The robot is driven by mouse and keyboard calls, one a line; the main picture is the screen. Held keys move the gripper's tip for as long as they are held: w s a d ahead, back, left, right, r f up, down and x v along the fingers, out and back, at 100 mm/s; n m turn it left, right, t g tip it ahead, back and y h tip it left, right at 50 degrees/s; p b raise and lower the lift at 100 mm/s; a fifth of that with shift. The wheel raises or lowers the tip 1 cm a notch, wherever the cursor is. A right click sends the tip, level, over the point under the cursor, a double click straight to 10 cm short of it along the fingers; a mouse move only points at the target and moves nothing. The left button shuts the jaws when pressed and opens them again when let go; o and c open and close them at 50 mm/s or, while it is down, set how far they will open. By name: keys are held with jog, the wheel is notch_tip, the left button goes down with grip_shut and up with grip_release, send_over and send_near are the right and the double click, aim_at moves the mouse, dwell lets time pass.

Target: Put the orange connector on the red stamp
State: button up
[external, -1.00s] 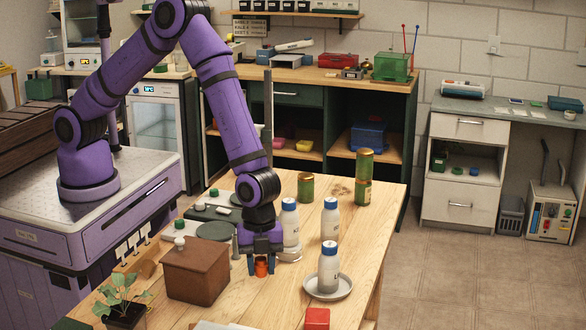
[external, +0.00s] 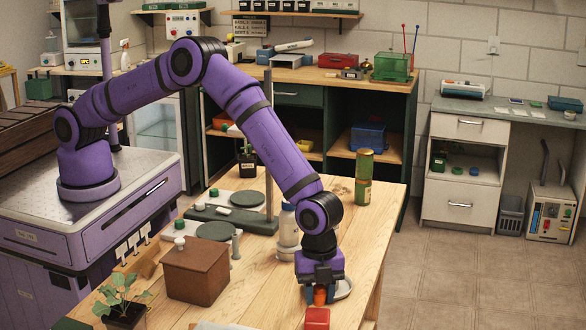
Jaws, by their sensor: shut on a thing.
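My gripper (external: 320,292) is shut on the orange connector (external: 320,297), which shows upright between its fingers. The red stamp (external: 317,318) sits near the front edge of the wooden table, by the bottom of the picture. The connector appears just behind or above the stamp, with a small gap between them in the picture. I cannot tell how high the connector is held.
A white dish (external: 346,288) is partly hidden behind my gripper. A white bottle (external: 288,225) stands left of my arm. A brown box (external: 196,272) and a potted plant (external: 122,310) are to the left.

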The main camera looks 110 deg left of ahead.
aim_at(318, 304)
jog(key=shift+f, duration=1.45)
jog(key=o, duration=0.9)
jog(key=shift+f, duration=0.1)
